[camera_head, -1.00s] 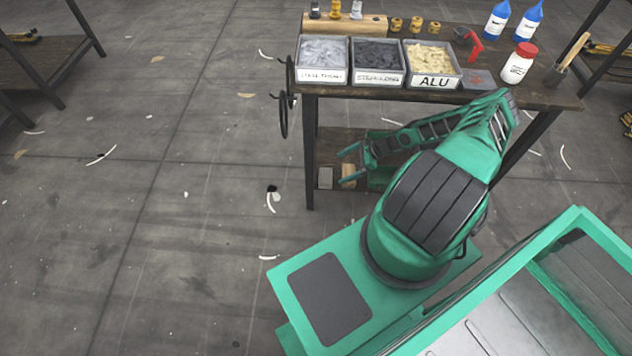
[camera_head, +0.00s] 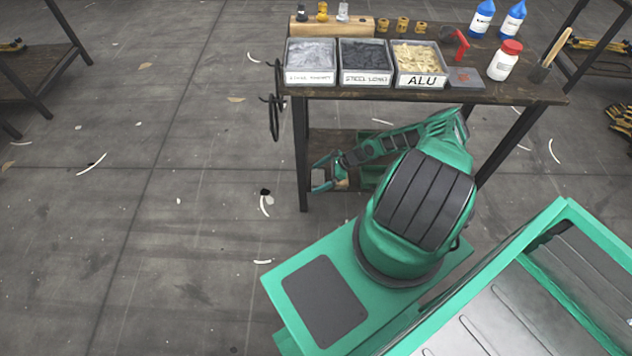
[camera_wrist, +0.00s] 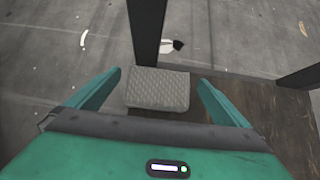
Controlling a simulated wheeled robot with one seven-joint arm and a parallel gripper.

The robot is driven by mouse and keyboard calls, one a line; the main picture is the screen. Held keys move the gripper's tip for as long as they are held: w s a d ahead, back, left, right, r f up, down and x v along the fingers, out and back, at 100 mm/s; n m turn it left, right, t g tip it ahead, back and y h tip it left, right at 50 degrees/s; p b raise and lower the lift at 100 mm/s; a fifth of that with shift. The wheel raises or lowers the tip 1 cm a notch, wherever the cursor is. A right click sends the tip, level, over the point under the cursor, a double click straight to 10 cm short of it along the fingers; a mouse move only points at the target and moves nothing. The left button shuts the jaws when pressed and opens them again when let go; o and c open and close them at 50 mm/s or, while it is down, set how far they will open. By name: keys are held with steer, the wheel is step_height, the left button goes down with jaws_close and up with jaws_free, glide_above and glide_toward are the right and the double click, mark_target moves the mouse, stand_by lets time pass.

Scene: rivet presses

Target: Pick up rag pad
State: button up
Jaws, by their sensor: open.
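The rag pad (camera_wrist: 158,89) is a grey, quilted, rectangular pad in the middle of the wrist view. It lies on the brown lower shelf (camera_wrist: 262,104) of the bench, near a dark table leg. My gripper (camera_wrist: 160,77) is open, with one green finger to the left of the pad and one to the right, a gap showing on each side. In the head view, my gripper (camera_head: 318,174) reaches in over the lower shelf beside the front left leg and mostly hides the pad there.
The bench top (camera_head: 470,95) above my forearm carries labelled bins, including the ALU bin (camera_head: 421,80), a white jar (camera_head: 504,62) and blue bottles. The bench leg (camera_head: 301,150) stands close to my gripper. Open floor lies to the left.

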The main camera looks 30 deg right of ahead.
steer(key=shift+w+a+f, duration=0.1)
steer(key=shift+a+f, duration=0.05)
steer(key=c, duration=1.2)
steer(key=shift+o, duration=0.2)
